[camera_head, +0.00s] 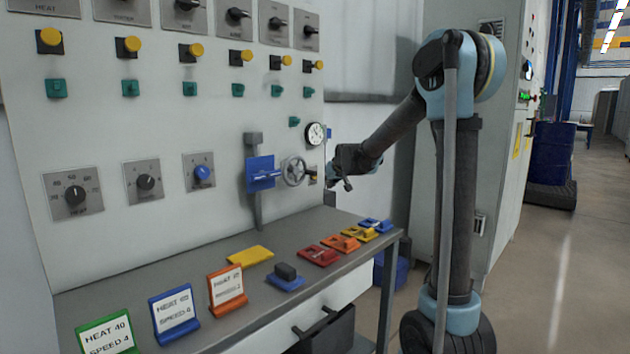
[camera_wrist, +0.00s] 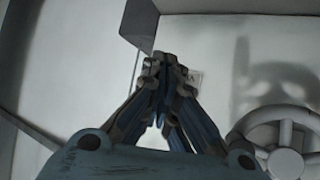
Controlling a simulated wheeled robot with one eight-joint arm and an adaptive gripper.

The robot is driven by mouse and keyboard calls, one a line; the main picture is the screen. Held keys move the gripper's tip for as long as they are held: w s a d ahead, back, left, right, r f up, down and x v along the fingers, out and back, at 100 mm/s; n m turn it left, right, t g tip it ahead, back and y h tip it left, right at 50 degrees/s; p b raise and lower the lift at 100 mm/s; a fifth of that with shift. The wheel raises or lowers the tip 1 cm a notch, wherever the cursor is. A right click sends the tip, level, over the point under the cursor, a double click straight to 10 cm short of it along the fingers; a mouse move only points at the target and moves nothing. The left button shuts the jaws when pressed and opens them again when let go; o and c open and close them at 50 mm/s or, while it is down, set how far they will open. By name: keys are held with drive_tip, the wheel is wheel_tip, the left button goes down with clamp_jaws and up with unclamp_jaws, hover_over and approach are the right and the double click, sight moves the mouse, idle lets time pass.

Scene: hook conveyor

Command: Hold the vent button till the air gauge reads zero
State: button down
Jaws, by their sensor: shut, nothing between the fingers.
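The air gauge (camera_head: 315,134), a small round white dial with a dark rim, is on the right end of the panel in the head view. Its needle is too small to read. Below it, right of the grey handwheel (camera_head: 294,171), is a small plate with a yellowish button (camera_head: 313,176), probably the vent button. My gripper (camera_head: 333,178) is shut and empty, just right of that button. In the wrist view my fingertips (camera_wrist: 163,68) meet in front of a pale plate (camera_wrist: 196,77), mostly hidden behind them. I cannot tell whether they touch the button.
The handwheel (camera_wrist: 285,150) is close at the right of the wrist view. A blue plate (camera_head: 261,173) stands left of the wheel in the head view. Below, a grey bench (camera_head: 190,290) holds coloured cards and blocks. Floor (camera_head: 540,260) at right is clear.

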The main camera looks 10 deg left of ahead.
drive_tip(key=shift+w+a, duration=0.7)
drive_tip(key=shift+a, duration=0.2)
drive_tip(key=shift+w+a, duration=0.65)
drive_tip(key=shift+a, duration=0.2)
drive_tip(key=shift+a, duration=0.15)
drive_tip(key=shift+w+a+r, duration=0.15)
drive_tip(key=shift+r, duration=0.05)
